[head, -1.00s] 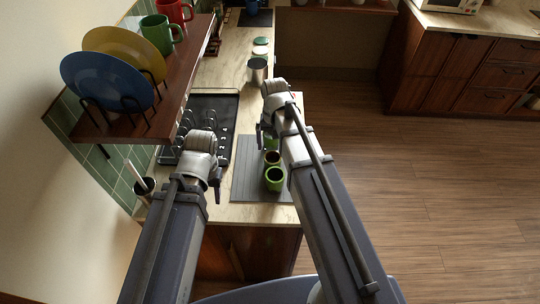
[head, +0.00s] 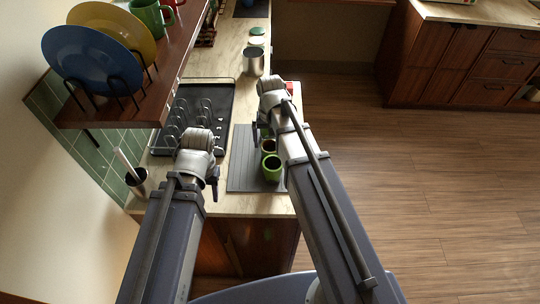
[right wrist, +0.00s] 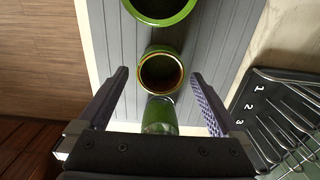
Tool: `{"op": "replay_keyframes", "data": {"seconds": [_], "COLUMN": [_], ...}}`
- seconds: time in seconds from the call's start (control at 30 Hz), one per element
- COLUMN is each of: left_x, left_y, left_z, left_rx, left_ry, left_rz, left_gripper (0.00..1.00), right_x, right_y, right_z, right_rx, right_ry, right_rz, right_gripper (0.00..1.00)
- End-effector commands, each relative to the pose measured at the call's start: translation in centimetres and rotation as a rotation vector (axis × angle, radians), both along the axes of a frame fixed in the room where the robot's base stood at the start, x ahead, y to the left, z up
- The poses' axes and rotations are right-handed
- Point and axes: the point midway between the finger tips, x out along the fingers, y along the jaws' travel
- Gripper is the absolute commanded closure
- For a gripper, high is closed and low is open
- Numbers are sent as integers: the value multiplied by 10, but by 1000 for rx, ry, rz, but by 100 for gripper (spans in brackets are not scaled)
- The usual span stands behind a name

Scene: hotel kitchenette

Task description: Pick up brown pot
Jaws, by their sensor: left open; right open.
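A small round pot (right wrist: 161,72) with a green and yellowish rim and a brown inside stands upright on the grey grooved mat (right wrist: 113,36). It is the only brown-looking pot; in the head view it shows partly (head: 268,146), beside my right arm. A larger green pot (head: 271,170) stands nearer the counter's front edge, and also shows in the right wrist view (right wrist: 160,18). A green cup (right wrist: 159,116) is on the other side. My right gripper (right wrist: 160,75) is open above the row, its fingertips either side of the brown-inside pot. My left gripper (head: 214,190) is open and empty, left of the mat.
A black tray (head: 229,97) with a wire rack stands left of the mat. A dark holder (head: 137,181) is by the wall. A shelf (head: 118,106) with plates and mugs overhangs the left. A metal canister (head: 253,63) stands farther back.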

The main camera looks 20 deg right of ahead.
Motion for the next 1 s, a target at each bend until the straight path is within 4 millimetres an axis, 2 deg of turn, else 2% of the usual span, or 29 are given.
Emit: {"op": "replay_keyframes", "data": {"seconds": [0.03, 0.2, 0.5, 1.0], "left_x": [0, 0, 0, 0], "left_y": [0, 0, 0, 0], "left_z": [-14, -31, -31, -31], "left_rx": [0, 0, 0, 0], "left_ry": [0, 0, 0, 0], "left_rz": [0, 1, 1, 1], "left_gripper": [50, 50, 50, 50], "right_x": [-1, -1, -1, -1], "right_y": [1, 1, 1, 1], "right_z": [-14, -31, -31, -31], "right_rx": [0, 0, 0, 0], "right_ry": [0, 0, 0, 0], "right_rz": [0, 0, 0, 0], "right_gripper": [0, 0, 0, 56]}}
